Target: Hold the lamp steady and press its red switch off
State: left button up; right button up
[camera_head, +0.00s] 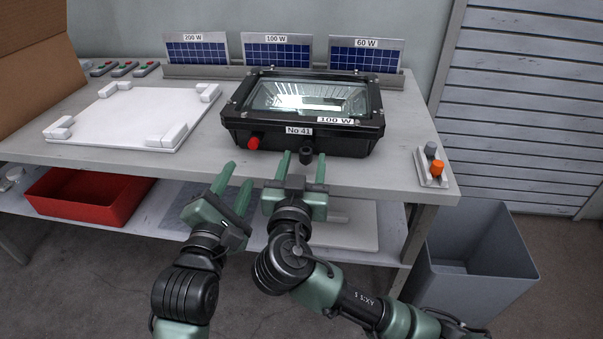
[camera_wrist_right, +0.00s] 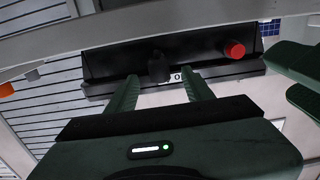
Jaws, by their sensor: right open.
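The lamp is a black floodlight housing (camera_head: 312,142) with a glass front, lying face up near the front edge of the bench. It carries labels "No 41" and "100 W", and its reflector looks bright. Its red switch (camera_head: 253,143) sticks out of the near side, left of a black stub (camera_head: 306,155). My left gripper (camera_head: 238,174) is open and empty, in front of and below the red switch. My right gripper (camera_head: 303,163) is open near the stub, not closed on anything. In the right wrist view the red switch (camera_wrist_right: 235,49) is right of the fingers and the stub (camera_wrist_right: 159,67) appears between them.
A white board with corner blocks (camera_head: 135,116) lies on the bench at left. Small solar panels labelled 200 W, 100 W and 60 W stand behind the lamp. A small block with orange and grey knobs (camera_head: 432,166) is at right. A grey bin (camera_head: 480,260) stands on the floor.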

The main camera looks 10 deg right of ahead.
aim_at(305, 157)
jog(key=shift+x, duration=2.05)
grip_shut()
jog(key=shift+c, duration=1.4)
grip_release()
grip_shut()
